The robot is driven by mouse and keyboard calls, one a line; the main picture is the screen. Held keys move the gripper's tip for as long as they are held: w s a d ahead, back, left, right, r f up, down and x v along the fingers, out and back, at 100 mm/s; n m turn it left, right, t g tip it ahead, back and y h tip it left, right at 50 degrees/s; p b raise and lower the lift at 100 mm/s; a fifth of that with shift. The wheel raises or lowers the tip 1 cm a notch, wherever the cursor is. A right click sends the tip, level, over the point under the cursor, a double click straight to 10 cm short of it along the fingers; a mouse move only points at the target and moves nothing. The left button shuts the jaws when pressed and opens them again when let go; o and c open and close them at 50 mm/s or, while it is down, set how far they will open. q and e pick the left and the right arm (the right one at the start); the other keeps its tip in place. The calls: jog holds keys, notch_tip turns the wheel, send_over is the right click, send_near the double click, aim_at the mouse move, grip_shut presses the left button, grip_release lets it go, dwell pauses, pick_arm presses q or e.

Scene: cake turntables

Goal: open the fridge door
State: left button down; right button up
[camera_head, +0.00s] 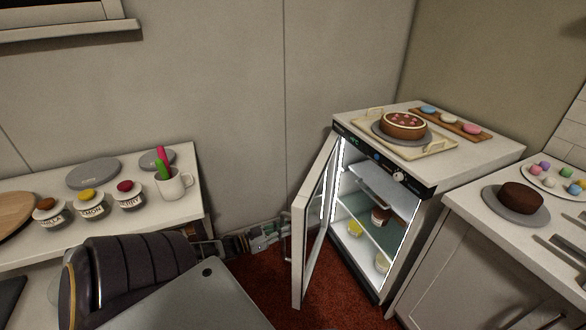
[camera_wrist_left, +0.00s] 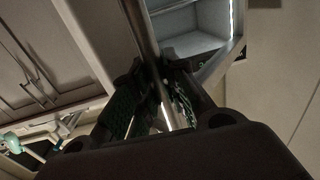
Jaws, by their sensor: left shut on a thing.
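The fridge (camera_head: 385,215) is a small lit cabinet under a white top, right of centre in the head view. Its glass-paned white door (camera_head: 299,259) stands partly open, swung out to the left, with the lit shelves showing. My left gripper (camera_head: 272,238) reaches the handle side of the door from the left. In the left wrist view my left gripper (camera_wrist_left: 156,76) is shut on the door handle (camera_wrist_left: 139,28), a long bar running between its fingers. The lit inside of the fridge shows beyond. My right gripper is out of view.
A cake (camera_head: 404,124) on a tray stands on the fridge top. A white counter (camera_head: 455,203) with a dark cake (camera_head: 521,197) adjoins on the right. At left, a table (camera_head: 190,207) bears jars and a mug (camera_head: 172,186). Red floor (camera_head: 345,302) is open before the fridge.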

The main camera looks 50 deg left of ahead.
pick_arm(q)
jog(key=shift+s+a+f, duration=0.1)
jog(key=shift+s+a, duration=0.2)
jog(key=shift+a, duration=0.4)
jog(key=shift+s+a, duration=0.25)
jog(key=shift+a, duration=0.45)
jog(key=c, duration=1.4)
grip_release()
jog(key=shift+v, duration=5.95)
jog(key=shift+c, duration=0.2)
